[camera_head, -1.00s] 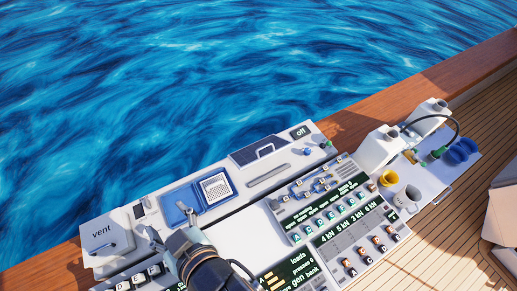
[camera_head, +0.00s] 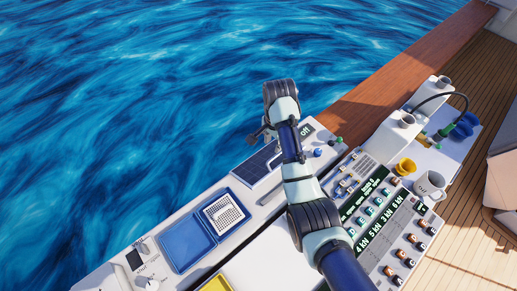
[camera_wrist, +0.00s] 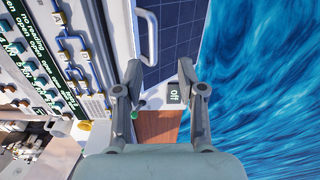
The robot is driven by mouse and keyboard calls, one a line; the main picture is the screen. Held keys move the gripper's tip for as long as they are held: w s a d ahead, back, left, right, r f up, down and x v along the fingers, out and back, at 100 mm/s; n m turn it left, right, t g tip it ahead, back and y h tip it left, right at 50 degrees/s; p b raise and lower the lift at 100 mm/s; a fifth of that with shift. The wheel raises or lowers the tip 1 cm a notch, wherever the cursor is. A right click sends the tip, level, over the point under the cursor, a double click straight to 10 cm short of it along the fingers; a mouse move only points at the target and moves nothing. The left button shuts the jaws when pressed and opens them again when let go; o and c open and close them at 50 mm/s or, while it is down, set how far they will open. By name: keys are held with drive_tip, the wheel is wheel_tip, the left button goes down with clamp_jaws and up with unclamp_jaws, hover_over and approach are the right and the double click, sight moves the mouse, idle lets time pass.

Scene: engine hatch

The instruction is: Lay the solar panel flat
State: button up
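The solar panel (camera_head: 256,165) is a dark blue, gridded plate on the white console in the head view, partly hidden by my arm. In the wrist view, the panel (camera_wrist: 180,35) fills the top middle, with a white bar handle (camera_wrist: 149,36) along its left side. Its tilt is hard to judge. My gripper (camera_wrist: 160,78) is open and empty, its fingers apart, with the panel and handle beyond the fingertips. In the head view, my gripper (camera_head: 266,134) is over the panel's far end, near a black "off" label (camera_head: 306,130), which also shows in the wrist view (camera_wrist: 174,94).
A blue open case with a white grid (camera_head: 224,214) lies left of the panel. A switch panel with green displays (camera_head: 375,225) lies right of my arm. White posts with a black cable (camera_head: 430,100), a yellow cup (camera_head: 404,167) and a mug (camera_head: 430,187) stand farther right.

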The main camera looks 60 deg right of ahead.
sight(275, 156)
drive_tip(key=shift+s+d+f+m, duration=0.15)
drive_tip(key=shift+s+d+m, duration=0.15)
drive_tip(key=shift+s+d, duration=0.1)
drive_tip(key=shift+s, duration=0.1)
wheel_tip(275, 156, down, 8)
drive_tip(key=shift+a, duration=0.15)
drive_tip(key=shift+c, duration=0.3)
clamp_jaws()
